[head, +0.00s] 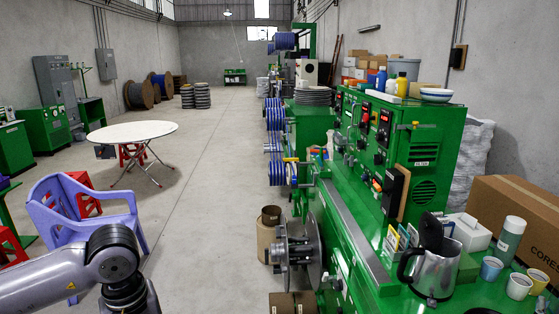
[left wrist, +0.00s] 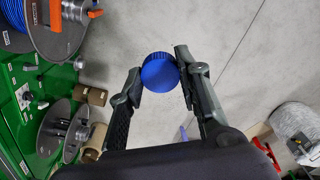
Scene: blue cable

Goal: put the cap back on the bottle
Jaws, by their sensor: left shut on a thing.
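My left gripper (left wrist: 160,75) is shut on a round blue cap (left wrist: 159,72) with a ribbed edge, held between its fingertips above the bare floor in the left wrist view. In the head view my left arm comes in at the lower left; the fingers and cap are out of that picture. A green-grey bottle (head: 508,242) with a pale top stands upright at the right on the green machine. I cannot tell which bottle the cap fits.
A metal jug (head: 433,273), several cups (head: 519,286) and a cardboard box (head: 520,220) crowd the machine's near right end. Cable reels (head: 299,252) flank the machine. A purple chair (head: 70,212) and a white round table (head: 132,132) stand left. The middle floor is clear.

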